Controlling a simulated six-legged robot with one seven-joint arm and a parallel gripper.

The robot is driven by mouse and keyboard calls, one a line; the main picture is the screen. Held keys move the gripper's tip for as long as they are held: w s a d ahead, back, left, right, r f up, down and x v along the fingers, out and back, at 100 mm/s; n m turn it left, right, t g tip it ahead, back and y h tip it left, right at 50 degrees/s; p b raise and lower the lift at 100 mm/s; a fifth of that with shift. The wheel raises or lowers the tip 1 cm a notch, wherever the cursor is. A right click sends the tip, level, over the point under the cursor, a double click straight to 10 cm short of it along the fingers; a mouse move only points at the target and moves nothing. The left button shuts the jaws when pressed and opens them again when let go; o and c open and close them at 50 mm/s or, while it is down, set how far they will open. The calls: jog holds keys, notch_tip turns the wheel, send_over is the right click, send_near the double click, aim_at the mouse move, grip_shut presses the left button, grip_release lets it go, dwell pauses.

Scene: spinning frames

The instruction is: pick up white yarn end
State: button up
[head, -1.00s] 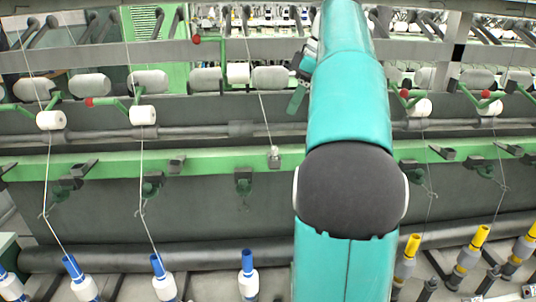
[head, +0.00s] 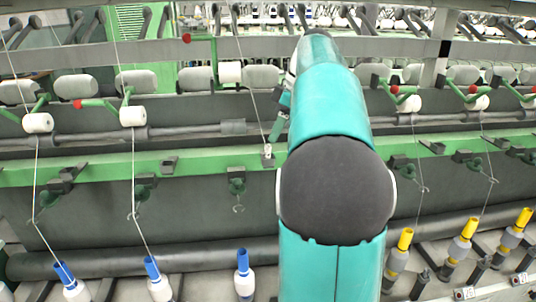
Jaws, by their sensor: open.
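A white yarn (head: 252,85) runs down from the top of the head view. Its end (head: 267,149) is at a small grey block on the green rail, left of my arm. My gripper (head: 278,126) shows partly beside my teal arm, with a teal finger slanting down just right of the yarn, a little above its end. The gripper is open and nothing shows in it. The arm hides part of it, and I cannot tell its depth from the yarn.
The green rail (head: 105,172) crosses the spinning frame with hooks below it. White rollers (head: 136,81) line the bar above. Blue-topped bobbins (head: 244,272) stand at lower left, yellow-topped bobbins (head: 460,250) at lower right. Other yarns (head: 134,180) hang at left.

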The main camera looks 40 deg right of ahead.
aim_at(269, 146)
jog(key=x, duration=0.5)
jog(key=c, duration=0.8)
jog(key=shift+w+r, duration=0.1)
jog(key=shift+r, duration=0.45)
jog(key=s+r, duration=0.4)
jog(key=s+a+r, duration=0.1)
jog(key=s+r, duration=0.3)
jog(key=s, duration=0.1)
jog(key=s+a+r, duration=0.1)
jog(key=s+r, duration=0.2)
jog(key=s, duration=0.2)
jog(key=shift+r, duration=0.4)
